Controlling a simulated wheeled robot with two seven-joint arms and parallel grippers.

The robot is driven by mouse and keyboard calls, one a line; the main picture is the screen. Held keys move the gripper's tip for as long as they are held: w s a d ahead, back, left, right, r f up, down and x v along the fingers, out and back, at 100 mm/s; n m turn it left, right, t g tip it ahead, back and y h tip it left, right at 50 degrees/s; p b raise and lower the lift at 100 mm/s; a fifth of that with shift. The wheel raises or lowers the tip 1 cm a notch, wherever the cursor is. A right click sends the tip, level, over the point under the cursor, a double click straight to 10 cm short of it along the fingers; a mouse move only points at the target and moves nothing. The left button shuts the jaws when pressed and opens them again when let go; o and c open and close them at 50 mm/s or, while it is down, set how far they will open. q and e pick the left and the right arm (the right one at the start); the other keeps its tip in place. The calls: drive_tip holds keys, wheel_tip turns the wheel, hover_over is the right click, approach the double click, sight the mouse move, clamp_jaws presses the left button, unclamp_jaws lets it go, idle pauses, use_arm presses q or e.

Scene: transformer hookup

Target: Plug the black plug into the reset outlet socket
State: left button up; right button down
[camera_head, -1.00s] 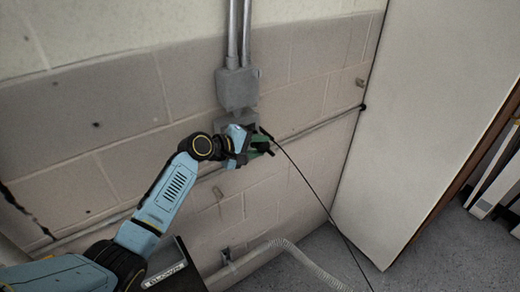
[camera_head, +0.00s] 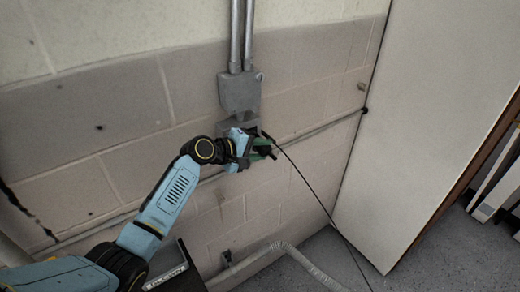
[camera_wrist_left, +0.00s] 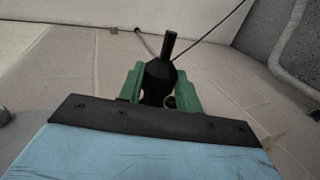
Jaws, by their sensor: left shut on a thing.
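My left gripper (camera_head: 262,148) is shut on the black plug, close in front of the wall below the grey electrical box. In the left wrist view the black plug (camera_wrist_left: 158,80) sits between the green fingers of my gripper (camera_wrist_left: 160,88), with its cord end pointing away. A thin black cord (camera_head: 315,194) runs from it down to the floor at the right. The grey outlet (camera_head: 232,122) under the box is mostly hidden behind my gripper, so its socket face does not show. I cannot tell whether the plug touches it. My right gripper does not show.
The grey box (camera_head: 239,92) is on the block wall with two metal conduits (camera_head: 241,35) above it. A horizontal pipe (camera_head: 325,124) runs along the wall. A pale panel (camera_head: 395,130) stands at the right. A ribbed hose (camera_head: 290,250) lies low by the floor.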

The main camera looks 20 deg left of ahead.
use_arm(q)
drive_tip(key=shift+w+a+b, duration=0.95)
drive_tip(key=shift+a, duration=0.25)
idle(0.3)
drive_tip(key=shift+w+a+r, duration=0.1)
drive_tip(key=shift+a, duration=0.1)
drive_tip(key=o, duration=1.1)
drive_tip(key=shift+d, duration=0.1)
drive_tip(key=shift+s+d+p, duration=0.75)
drive_tip(key=shift+d+p, duration=0.2)
drive_tip(key=shift+p, duration=0.3)
drive_tip(key=shift+s+d+p, duration=0.8)
drive_tip(key=shift+d+p, duration=0.15)
drive_tip(key=shift+d, duration=0.05)
